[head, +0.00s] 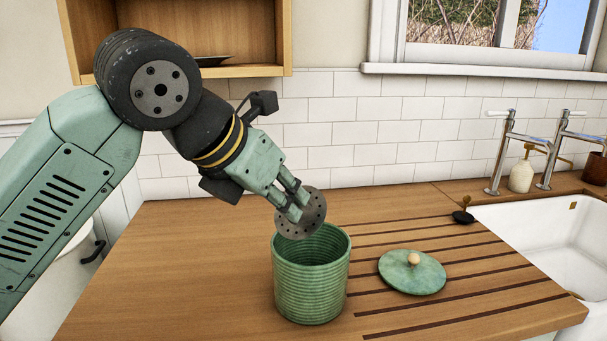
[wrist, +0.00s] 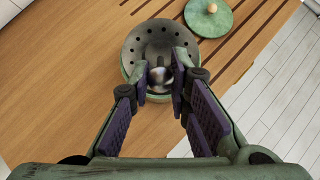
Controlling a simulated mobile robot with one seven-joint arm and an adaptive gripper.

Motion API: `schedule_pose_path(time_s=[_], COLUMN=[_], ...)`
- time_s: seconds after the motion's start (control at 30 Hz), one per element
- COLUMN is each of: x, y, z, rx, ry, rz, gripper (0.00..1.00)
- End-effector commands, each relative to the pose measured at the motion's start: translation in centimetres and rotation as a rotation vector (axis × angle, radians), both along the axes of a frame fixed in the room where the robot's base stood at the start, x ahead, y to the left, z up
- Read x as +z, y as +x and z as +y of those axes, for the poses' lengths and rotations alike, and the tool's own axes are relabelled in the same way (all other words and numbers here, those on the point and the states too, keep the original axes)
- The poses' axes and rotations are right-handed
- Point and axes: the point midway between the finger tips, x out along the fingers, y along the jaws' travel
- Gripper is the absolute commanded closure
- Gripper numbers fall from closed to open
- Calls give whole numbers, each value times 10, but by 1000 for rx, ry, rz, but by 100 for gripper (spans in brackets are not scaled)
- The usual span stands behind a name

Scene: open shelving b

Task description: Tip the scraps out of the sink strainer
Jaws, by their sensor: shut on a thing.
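The sink strainer (head: 313,214) is a round grey metal disc with holes around its rim. My gripper (head: 298,202) is shut on it and holds it tilted above the back of the open mouth of a green ribbed canister (head: 312,285). In the wrist view the strainer (wrist: 135,48) lies between and beyond the fingertips of my gripper (wrist: 160,88), with a shiny centre. The canister rim shows only in part around it. I cannot make out any scraps in the strainer, and the inside bottom of the canister is hidden.
A green lid (head: 412,273) with a wooden knob lies on the grooved wooden counter (head: 200,250), right of the canister. A small dark stopper-like thing (head: 463,216) sits near the white sink (head: 560,240). Taps and a soap bottle (head: 521,174) stand behind. The counter's left is clear.

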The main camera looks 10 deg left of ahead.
Motion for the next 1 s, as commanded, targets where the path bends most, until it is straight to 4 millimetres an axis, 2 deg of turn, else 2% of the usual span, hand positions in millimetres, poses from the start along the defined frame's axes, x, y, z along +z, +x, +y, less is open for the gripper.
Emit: schedule_pose_path(time_s=[0.03,0.47,0.8,1.0], x=[8,13,15,16], y=[0,0,1,0], z=[-1,-1,-1,0], rx=[0,0,0,-1], ry=[16,150,364,381], rz=[25,259,630,664], gripper=[100,100,100,100])
